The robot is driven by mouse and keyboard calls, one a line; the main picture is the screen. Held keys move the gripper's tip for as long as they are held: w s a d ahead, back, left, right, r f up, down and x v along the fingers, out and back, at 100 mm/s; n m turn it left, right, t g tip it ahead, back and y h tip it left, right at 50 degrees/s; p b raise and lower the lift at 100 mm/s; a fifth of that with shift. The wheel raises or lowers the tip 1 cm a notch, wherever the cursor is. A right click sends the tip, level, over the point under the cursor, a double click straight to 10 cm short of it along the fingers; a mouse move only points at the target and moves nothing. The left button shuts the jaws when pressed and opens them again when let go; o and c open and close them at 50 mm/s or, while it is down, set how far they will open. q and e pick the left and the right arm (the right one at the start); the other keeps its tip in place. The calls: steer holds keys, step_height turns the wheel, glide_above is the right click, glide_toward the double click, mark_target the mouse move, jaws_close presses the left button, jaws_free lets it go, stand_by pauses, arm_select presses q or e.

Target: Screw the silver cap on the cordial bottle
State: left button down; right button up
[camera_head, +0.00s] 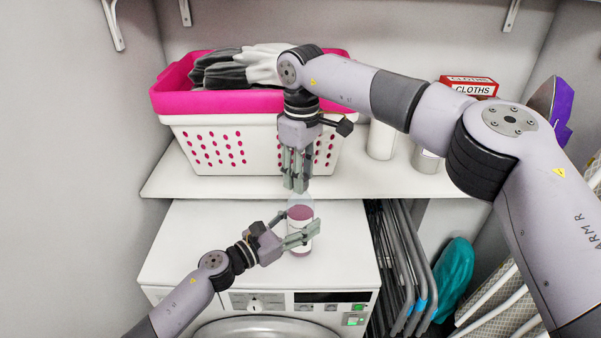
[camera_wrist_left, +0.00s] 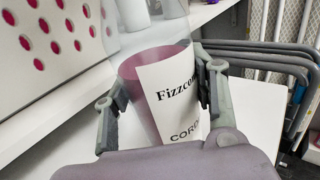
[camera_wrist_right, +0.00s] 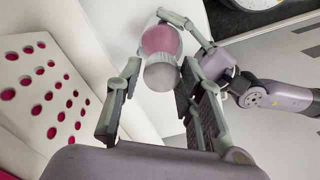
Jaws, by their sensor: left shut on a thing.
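The cordial bottle (camera_head: 300,214) stands upright on the white dryer top, with pink liquid, a white label and a clear upper part. The left wrist view shows its label (camera_wrist_left: 178,92) close up. My left gripper (camera_head: 299,236) is shut around the bottle from the side. My right gripper (camera_head: 295,184) points down just above the bottle's top. In the right wrist view its fingers (camera_wrist_right: 157,85) stand apart. A round grey shape (camera_wrist_right: 160,75) shows between them at the bottle's top; I cannot tell whether it is the silver cap or the clear neck.
A pink-rimmed white laundry basket (camera_head: 220,142) with clothes stands on the shelf (camera_head: 350,182) behind. A white container (camera_head: 381,140), a grey-white jar (camera_head: 426,160) and a red cloths box (camera_head: 468,86) stand right of it. Folded metal racks (camera_head: 405,255) are right of the dryer (camera_head: 190,240).

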steer(key=shift+o, duration=1.3)
steer(key=shift+r, duration=0.1)
steer(key=shift+s+r, duration=0.1)
steer(key=shift+r, duration=2.05)
steer(key=shift+c, duration=0.5)
